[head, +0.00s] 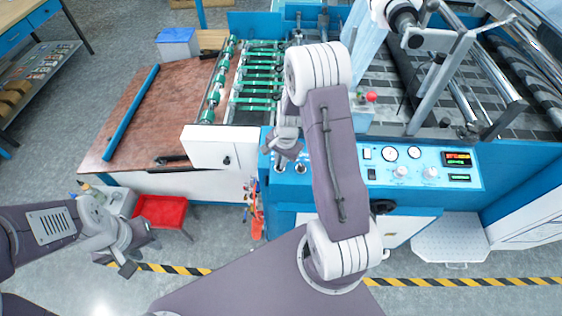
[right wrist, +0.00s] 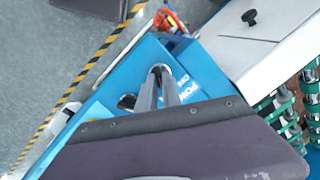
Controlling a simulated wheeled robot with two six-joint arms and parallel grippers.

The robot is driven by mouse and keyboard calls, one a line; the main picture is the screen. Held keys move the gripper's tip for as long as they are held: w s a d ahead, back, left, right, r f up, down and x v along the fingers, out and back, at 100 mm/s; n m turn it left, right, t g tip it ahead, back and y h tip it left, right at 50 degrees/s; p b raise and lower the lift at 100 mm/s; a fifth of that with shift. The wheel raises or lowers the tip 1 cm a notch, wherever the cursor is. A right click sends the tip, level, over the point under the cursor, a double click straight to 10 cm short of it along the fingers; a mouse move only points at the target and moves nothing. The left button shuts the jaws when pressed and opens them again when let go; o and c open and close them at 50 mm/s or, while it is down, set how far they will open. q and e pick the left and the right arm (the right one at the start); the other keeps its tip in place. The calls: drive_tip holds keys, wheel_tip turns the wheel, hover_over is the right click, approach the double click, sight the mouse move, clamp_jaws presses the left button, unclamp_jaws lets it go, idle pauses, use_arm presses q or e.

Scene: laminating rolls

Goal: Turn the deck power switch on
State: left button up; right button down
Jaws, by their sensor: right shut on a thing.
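The deck power switch (head: 281,166) appears to be the left of two round controls on the blue panel's left end, beside the white box. It also shows in the right wrist view (right wrist: 160,70) between my fingertips. My right gripper (head: 286,155) reaches down to it and is shut on it; the right wrist view shows the narrow fingers (right wrist: 160,80) together there. The fingers partly hide the switch, so its position is unclear. The second round control (head: 301,168) is beside it, apart from the fingers. My left gripper (head: 141,256) is open and empty above the floor at lower left.
The panel (head: 420,172) continues right with gauges, knobs and lit displays. A white box (head: 215,146) with a black knob stands left of the switch. Green-wheeled rollers (head: 258,85) lie behind.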

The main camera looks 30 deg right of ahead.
sight(283, 171)
drive_tip(key=shift+s+a+f, duration=0.1)
drive_tip(key=shift+s+f, duration=0.15)
drive_tip(key=shift+s, duration=0.1)
drive_tip(key=c, duration=1.5)
unclamp_jaws()
drive_tip(key=shift+a, duration=0.1)
drive_tip(key=shift+w+d, duration=0.2)
drive_tip(key=shift+w, duration=0.1)
drive_tip(key=r, duration=0.6)
drive_tip(key=s+r, duration=0.1)
drive_tip(key=r, duration=0.2)
drive_tip(key=shift+d, duration=0.25)
